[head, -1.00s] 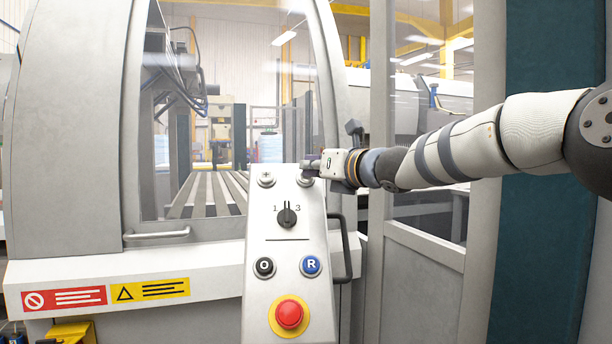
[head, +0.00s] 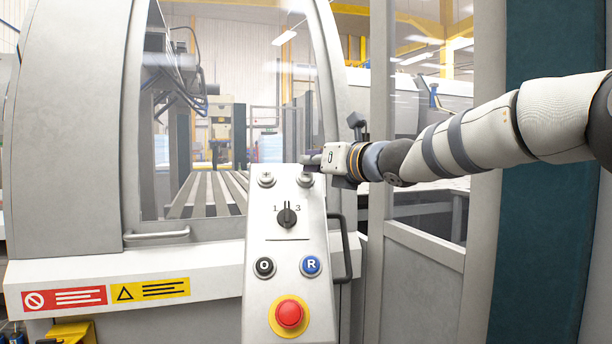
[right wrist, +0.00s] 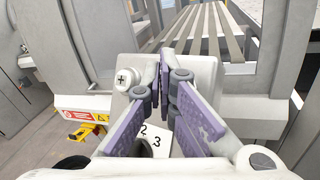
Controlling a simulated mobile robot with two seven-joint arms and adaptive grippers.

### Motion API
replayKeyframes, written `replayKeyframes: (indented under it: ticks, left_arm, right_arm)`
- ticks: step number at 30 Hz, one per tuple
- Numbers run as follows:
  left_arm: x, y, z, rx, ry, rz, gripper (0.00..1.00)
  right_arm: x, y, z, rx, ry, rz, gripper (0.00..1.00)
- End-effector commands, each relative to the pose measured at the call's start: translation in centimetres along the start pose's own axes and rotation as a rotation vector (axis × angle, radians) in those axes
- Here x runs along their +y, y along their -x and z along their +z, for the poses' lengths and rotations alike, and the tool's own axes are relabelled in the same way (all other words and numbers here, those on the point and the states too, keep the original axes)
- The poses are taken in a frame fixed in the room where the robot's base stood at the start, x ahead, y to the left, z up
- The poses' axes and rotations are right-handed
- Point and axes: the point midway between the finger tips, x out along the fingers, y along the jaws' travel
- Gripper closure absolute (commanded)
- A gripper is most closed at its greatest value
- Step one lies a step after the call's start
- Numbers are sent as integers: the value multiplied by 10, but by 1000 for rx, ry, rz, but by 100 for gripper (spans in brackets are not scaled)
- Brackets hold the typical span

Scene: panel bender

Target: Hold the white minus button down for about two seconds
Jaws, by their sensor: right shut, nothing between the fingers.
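The white minus button (head: 305,181) is at the top right of the grey control panel, beside the white plus button (head: 266,180). Its lower part shows below my right gripper (head: 309,160) in the head view, and its symbol cannot be read. My right gripper comes in from the right, shut and empty, with its fingertips at the panel's top edge, close to the minus button. Contact cannot be told. In the right wrist view the purple fingers (right wrist: 165,62) hide the minus button, while the plus button (right wrist: 127,79) shows to their left. My left gripper is not in view.
Below on the panel are a black selector knob (head: 287,216), a black O button (head: 264,267), a blue R button (head: 310,266) and a red emergency stop (head: 289,314). A dark handle (head: 345,248) runs along the panel's right side.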

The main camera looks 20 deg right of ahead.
Motion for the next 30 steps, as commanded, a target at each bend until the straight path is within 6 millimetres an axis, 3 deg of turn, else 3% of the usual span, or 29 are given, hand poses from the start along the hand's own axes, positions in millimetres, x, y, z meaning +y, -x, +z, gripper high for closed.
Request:
replayKeyframes:
  ticks: [11, 18, 30]
  left_arm:
    - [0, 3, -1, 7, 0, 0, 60]
    - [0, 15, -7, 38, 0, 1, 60]
    - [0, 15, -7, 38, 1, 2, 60]
  right_arm:
    - [14, 19, 15, -2, 0, 0, 100]
    - [25, 35, 28, -5, 2, 1, 100]
    - [25, 35, 25, 0, 0, 0, 100]
